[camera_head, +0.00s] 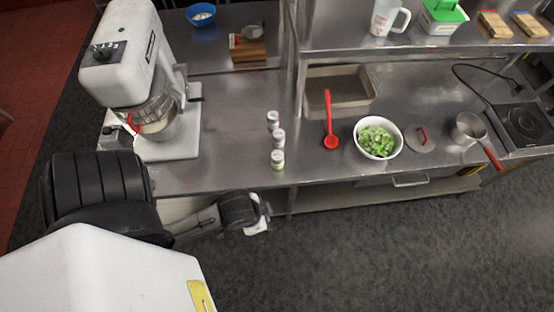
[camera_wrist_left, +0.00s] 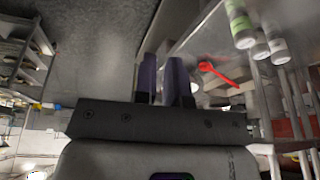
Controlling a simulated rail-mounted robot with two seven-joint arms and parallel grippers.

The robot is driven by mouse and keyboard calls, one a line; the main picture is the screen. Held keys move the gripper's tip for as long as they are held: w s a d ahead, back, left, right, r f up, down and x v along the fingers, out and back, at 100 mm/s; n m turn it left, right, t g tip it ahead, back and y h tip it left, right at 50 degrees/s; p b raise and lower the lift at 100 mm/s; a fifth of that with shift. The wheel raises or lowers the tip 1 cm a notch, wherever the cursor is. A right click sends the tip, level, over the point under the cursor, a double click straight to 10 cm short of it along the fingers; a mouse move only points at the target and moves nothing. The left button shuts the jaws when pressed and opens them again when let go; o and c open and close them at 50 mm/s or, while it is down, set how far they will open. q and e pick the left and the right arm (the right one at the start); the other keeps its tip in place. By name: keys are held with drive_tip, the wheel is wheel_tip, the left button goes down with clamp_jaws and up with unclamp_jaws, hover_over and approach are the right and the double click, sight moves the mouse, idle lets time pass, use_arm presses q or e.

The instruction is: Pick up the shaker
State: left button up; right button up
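Three small shakers with pale caps stand in a row on the steel counter in the head view: a back shaker (camera_head: 272,120), a middle shaker (camera_head: 278,138) and a front shaker (camera_head: 277,159) close to the counter's front edge. They also show at the upper right of the left wrist view, the largest one there a shaker (camera_wrist_left: 240,27). My left gripper (camera_head: 264,212) is in front of the counter edge, below the shakers in the picture and apart from them. In the left wrist view its two dark fingers (camera_wrist_left: 163,75) stand apart with nothing between them. My right gripper is not in view.
A white stand mixer (camera_head: 125,60) stands left of the shakers. A red spoon (camera_head: 329,125), a bowl of green pieces (camera_head: 378,138), a lid (camera_head: 419,140) and a saucepan (camera_head: 467,129) are to the right. The counter (camera_head: 228,150) is bare between mixer and shakers.

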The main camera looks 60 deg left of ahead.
use_arm(q)
drive_tip(key=o, duration=1.4)
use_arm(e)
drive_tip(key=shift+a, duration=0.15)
